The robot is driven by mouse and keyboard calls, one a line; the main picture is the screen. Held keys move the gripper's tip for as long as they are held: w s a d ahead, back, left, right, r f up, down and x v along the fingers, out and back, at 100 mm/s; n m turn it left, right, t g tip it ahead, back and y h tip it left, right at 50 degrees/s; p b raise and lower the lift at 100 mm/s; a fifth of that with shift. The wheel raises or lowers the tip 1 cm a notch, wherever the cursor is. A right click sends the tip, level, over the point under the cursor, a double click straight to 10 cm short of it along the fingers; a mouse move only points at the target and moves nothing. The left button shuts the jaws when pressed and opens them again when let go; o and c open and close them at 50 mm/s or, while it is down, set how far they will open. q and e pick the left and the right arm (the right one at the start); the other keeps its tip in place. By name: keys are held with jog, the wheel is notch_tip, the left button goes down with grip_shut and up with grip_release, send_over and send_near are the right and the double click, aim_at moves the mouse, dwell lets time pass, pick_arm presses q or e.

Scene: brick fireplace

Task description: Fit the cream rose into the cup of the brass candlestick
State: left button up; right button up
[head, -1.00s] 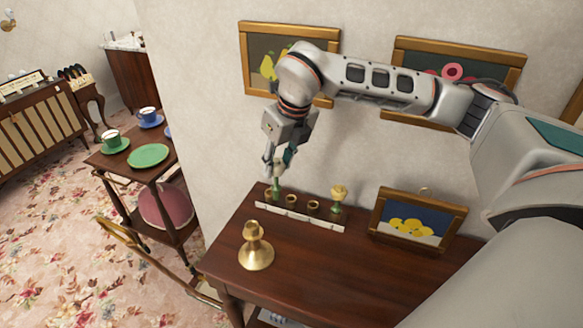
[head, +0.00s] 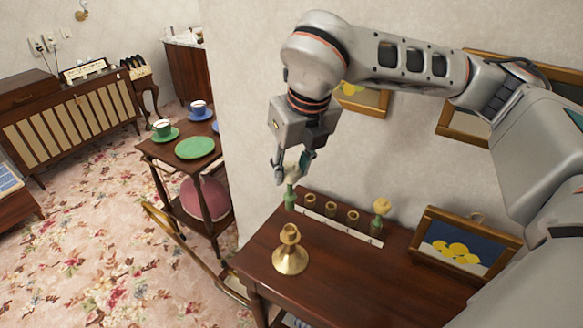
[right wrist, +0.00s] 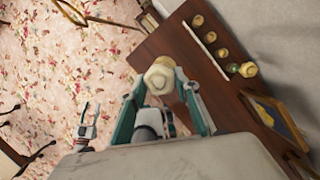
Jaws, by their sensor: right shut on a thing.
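My right gripper (head: 292,172) is shut on the cream rose (head: 290,195), whose green stem hangs below the fingers. It holds the rose in the air above the left end of the rack, behind and above the brass candlestick (head: 290,256). In the right wrist view the pale rose head (right wrist: 160,75) sits between the teal-padded fingers. The candlestick stands upright on the table, its cup (head: 289,233) at the top and apart from the rose. I cannot make it out in the wrist view. My left gripper (right wrist: 89,108) shows small in that view, fingers apart, over the carpet.
A pale rack (head: 340,224) with several brass cups stands along the wall. A yellowish rose (head: 381,206) stands in its right end. A framed picture (head: 465,242) leans on the table (head: 350,285) to the right. The table front is clear around the candlestick.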

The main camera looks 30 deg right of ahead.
aim_at(291, 184)
jog(key=shift+f+b, duration=0.25)
jog(key=shift+b, duration=0.2)
jog(key=shift+f+b, duration=0.35)
notch_tip(291, 184, down, 3)
jog(key=b, duration=0.2)
jog(key=shift+b, duration=0.35)
jog(key=shift+f+b, duration=0.7)
jog(key=shift+f, duration=0.15)
pick_arm(q)
jog(key=shift+h, duration=0.3)
jog(key=f, duration=0.1)
jog(key=d+f, duration=0.1)
jog(key=f, duration=0.1)
jog(key=shift+w+d+f, duration=0.3)
jog(key=shift+w+f, duration=0.05)
jog(key=shift+w, duration=0.05)
jog(key=shift+s+f, duration=0.1)
jog(key=shift+f, duration=0.05)
jog(key=shift+s+f+b, duration=0.1)
jog(key=shift+f+b, duration=0.25)
jog(key=shift+f, duration=0.15)
